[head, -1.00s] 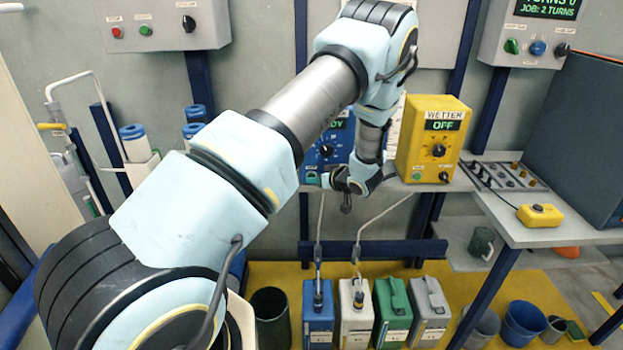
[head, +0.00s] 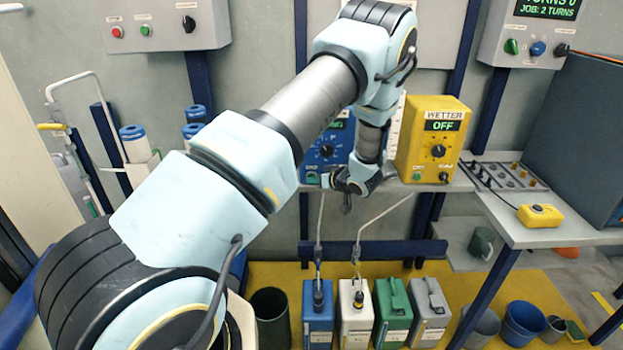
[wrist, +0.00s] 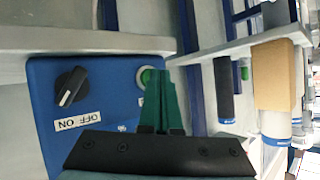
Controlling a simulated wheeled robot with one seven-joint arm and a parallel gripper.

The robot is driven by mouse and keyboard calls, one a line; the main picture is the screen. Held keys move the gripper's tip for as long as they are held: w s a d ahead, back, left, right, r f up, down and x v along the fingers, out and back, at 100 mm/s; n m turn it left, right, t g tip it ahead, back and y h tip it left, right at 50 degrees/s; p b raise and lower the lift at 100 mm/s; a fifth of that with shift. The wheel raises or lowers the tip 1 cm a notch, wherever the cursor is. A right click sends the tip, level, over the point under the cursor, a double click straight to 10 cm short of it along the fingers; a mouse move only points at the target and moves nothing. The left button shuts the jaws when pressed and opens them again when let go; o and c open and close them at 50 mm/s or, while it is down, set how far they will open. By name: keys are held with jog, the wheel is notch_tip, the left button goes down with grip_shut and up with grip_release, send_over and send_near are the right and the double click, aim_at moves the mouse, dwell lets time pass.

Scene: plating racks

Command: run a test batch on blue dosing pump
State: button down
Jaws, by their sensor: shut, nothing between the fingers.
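The blue dosing pump (head: 322,155) stands on the shelf, partly hidden behind my arm; its green-lit display is mostly covered and unreadable. My gripper (head: 326,180) is at the pump's lower front. In the wrist view its green fingers (wrist: 158,75) are shut and empty, with their tips beside the green button, partly overlapping it in view. I cannot tell whether they touch it.
A yellow WETTER pump (head: 437,140) reading OFF stands right of the blue one. A wall box (head: 528,35) reads TURNS 0, JOB: 2 TURNS. Blue, white, green and grey canisters (head: 391,315) stand below, hoses rising from two. A yellow pendant (head: 540,215) lies on the right bench.

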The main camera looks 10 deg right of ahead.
jog(key=shift+s+a, duration=0.1)
jog(key=shift+s, duration=0.5)
jog(key=shift+s, duration=0.1)
jog(key=shift+s+a+p, duration=0.25)
jog(key=shift+s, duration=0.95)
jog(key=shift+s+a+p, duration=0.2)
jog(key=shift+s+p, duration=0.05)
jog(key=shift+s, duration=0.95)
jog(key=shift+r, duration=0.1)
jog(key=a+r+m+g+h, duration=0.1)
jog(key=a+r+g+h, duration=0.4)
jog(key=r, duration=0.5)
jog(key=s+a+r+m+g, duration=0.1)
jog(key=s+a+r, duration=0.3)
jog(key=s+a, duration=0.4)
jog(key=s+a+r+m+g, duration=0.2)
jog(key=s+a, duration=0.6)
jog(key=s, duration=0.4)
notch_tip(320, 180, up, 2)
jog(key=shift+a+r+g+h, duration=0.15)
jog(key=shift+r+g+h, duration=0.2)
jog(key=shift+g, duration=0.35)
